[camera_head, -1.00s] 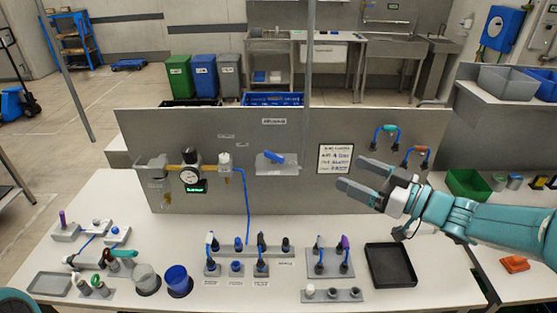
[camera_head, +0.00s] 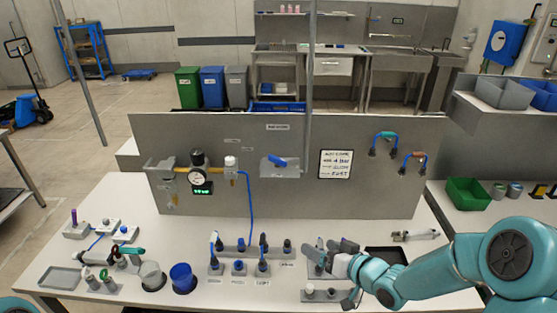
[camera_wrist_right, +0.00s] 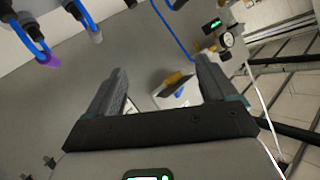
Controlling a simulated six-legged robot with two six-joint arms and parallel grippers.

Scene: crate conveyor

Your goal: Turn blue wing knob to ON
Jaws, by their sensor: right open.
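The blue wing knob (camera_head: 279,162) sits on a light grey plate (camera_head: 287,172) on the upright grey panel, left of the printed sign. In the head view its wing lies nearly level, slightly tilted. In the right wrist view the blue knob (camera_wrist_right: 181,93) shows small and far off between the fingers. My right gripper (camera_head: 332,246) is open and empty, low over the bench to the right of and below the knob, well apart from it. It also shows in the right wrist view (camera_wrist_right: 160,76). My left gripper is out of view.
Several blue-looped connectors (camera_head: 262,262) stand on the bench below the knob. A blue hose (camera_head: 250,200) hangs from the gauge assembly (camera_head: 199,176) at left. A vertical grey post (camera_head: 309,90) rises just right of the knob. A black tray (camera_head: 383,255) lies behind my right arm.

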